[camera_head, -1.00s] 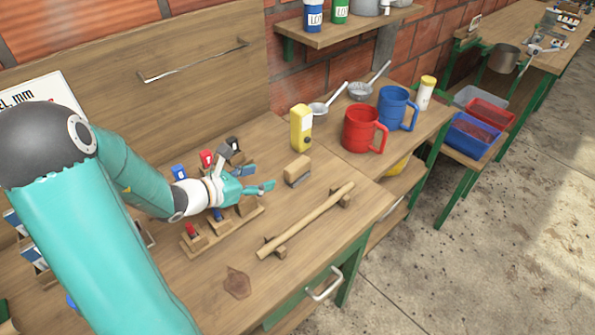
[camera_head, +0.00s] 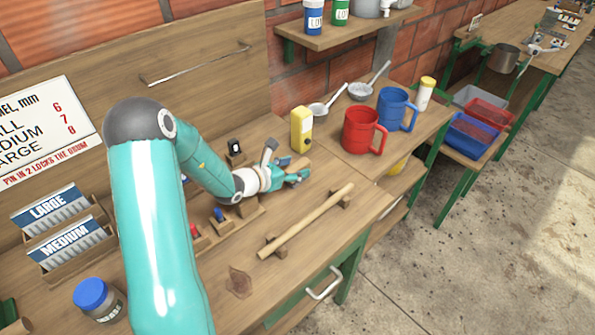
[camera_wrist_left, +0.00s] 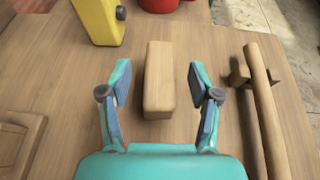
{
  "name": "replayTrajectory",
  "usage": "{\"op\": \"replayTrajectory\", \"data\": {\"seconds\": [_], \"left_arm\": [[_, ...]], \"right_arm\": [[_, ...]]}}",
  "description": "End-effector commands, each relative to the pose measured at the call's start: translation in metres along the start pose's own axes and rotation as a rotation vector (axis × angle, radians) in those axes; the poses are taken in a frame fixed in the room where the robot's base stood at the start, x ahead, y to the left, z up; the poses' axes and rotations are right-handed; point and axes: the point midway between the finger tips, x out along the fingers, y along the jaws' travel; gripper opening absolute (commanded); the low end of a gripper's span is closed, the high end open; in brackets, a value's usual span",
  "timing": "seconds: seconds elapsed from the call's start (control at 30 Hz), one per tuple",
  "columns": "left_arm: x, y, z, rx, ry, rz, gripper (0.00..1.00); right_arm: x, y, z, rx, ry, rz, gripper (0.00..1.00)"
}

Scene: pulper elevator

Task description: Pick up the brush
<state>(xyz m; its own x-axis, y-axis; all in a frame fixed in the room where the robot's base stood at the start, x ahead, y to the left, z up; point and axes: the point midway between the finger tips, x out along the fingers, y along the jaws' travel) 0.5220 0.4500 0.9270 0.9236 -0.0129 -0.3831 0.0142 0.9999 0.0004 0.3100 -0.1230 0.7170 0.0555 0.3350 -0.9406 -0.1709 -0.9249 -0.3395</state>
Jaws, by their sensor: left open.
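The brush, a wooden block with dark bristles below, lies on the bench; it shows in the head view (camera_head: 300,164), partly covered by my gripper, and in the left wrist view (camera_wrist_left: 159,72). My left gripper (camera_head: 296,174) is open and empty, low over the bench at the brush. In the left wrist view its two fingers (camera_wrist_left: 158,96) stand on either side of the near part of the brush, with gaps on both sides. The bristles are hidden in the wrist view. My right gripper is not in view.
A yellow device (camera_head: 301,129) stands just beyond the brush. A wooden rod on supports (camera_head: 308,222) lies to the right. A red mug (camera_head: 362,131) and blue mug (camera_head: 397,108) stand farther back. Small wooden racks (camera_head: 222,227) are left of the gripper.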

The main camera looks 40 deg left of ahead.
Motion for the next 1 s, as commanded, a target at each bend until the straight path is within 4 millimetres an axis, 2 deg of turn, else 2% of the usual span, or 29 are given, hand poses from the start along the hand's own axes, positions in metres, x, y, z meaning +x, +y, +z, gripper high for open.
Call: {"op": "replayTrajectory", "data": {"seconds": [0.1, 0.2, 0.47, 0.83, 0.87, 1.0], "left_arm": [[0.017, 0.000, 0.001, -0.001, 0.000, -0.002, 0.62], [0.026, -0.001, 0.001, 0.000, -0.001, -0.002, 0.62], [0.029, 0.000, 0.000, 0.000, 0.000, 0.000, 0.62], [0.028, 0.000, 0.000, 0.000, 0.000, 0.000, 0.03], [0.028, 0.000, 0.000, 0.000, 0.000, 0.000, 0.00], [0.028, 0.000, 0.001, 0.000, -0.001, 0.000, 0.00]], "right_arm": [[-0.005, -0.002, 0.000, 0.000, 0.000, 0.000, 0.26], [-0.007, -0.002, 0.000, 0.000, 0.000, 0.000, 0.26], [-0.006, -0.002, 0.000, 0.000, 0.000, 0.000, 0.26], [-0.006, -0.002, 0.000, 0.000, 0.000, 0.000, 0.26], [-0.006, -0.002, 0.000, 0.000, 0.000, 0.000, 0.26], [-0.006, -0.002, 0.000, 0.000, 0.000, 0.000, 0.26]]}}
